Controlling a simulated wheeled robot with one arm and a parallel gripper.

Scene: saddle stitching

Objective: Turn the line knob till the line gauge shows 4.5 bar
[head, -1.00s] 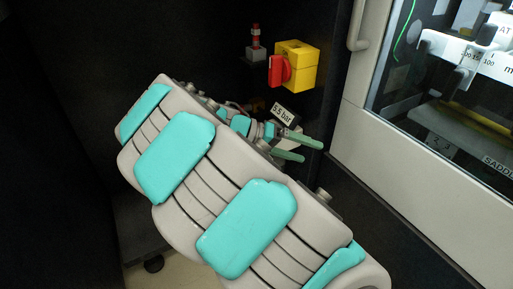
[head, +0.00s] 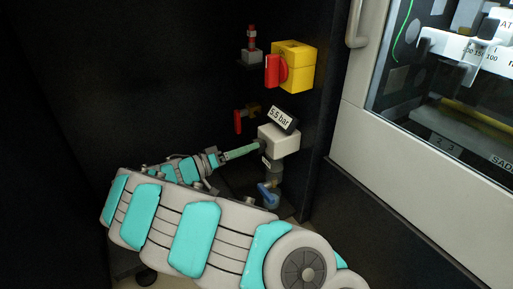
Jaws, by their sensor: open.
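The line gauge (head: 281,118) is a tilted label above a white block (head: 280,141) on the dark wall, and it reads 5.5 bar. A small dark part at the block's left side, by my fingertips, looks like the line knob (head: 262,145). My gripper (head: 250,149) points right at it with pale green fingers. The fingers overlap in this view, so their gap does not show. My gripper is open. I cannot tell whether the fingers are around the knob or just short of it.
A red lever (head: 238,121) is left of the block, and a blue-handled valve (head: 268,193) below. A red-topped fitting (head: 252,44) is higher up. A white-framed machine window (head: 440,100) stands right.

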